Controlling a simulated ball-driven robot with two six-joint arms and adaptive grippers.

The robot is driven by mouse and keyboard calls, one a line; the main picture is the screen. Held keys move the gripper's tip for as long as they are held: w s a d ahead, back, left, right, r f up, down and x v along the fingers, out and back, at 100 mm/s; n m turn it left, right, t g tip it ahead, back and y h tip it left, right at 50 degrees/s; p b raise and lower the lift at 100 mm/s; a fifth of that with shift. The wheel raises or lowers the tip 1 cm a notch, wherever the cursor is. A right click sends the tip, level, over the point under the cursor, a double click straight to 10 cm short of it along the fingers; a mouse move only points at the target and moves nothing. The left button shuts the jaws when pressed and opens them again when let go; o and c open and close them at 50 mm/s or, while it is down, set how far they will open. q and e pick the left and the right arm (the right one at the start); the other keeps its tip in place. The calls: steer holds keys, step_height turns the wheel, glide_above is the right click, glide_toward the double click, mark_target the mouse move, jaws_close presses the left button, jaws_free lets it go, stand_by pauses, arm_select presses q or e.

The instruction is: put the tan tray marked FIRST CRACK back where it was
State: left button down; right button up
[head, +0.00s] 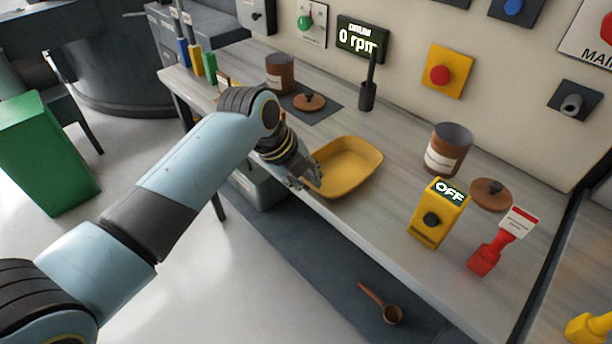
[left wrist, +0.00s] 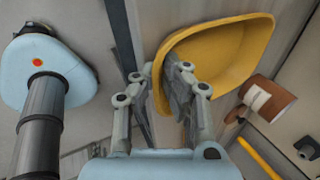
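The tan tray (head: 352,178) shows as a yellow-tan, shallow dish near the front edge of the counter. No lettering on it is readable. My left gripper (head: 304,178) is at the tray's left rim. In the left wrist view the tray (left wrist: 235,50) fills the top middle, and my left gripper (left wrist: 160,95) has one finger inside the tray and the other outside, with the rim between them. I cannot tell whether the fingers press on the rim. My right gripper is not in view.
On the counter (head: 390,215) stand a brown canister (head: 446,152), a yellow OFF switch box (head: 436,215), a red tagged piece (head: 490,255) and a dark cup (head: 367,95). Another canister (head: 280,72) and a lid (head: 309,102) are further back. A scoop (head: 391,314) lies below.

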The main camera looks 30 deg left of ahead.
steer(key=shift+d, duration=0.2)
arm_select(q)
steer(key=c, duration=1.6)
jaws_free()
steer(key=shift+o, duration=0.6)
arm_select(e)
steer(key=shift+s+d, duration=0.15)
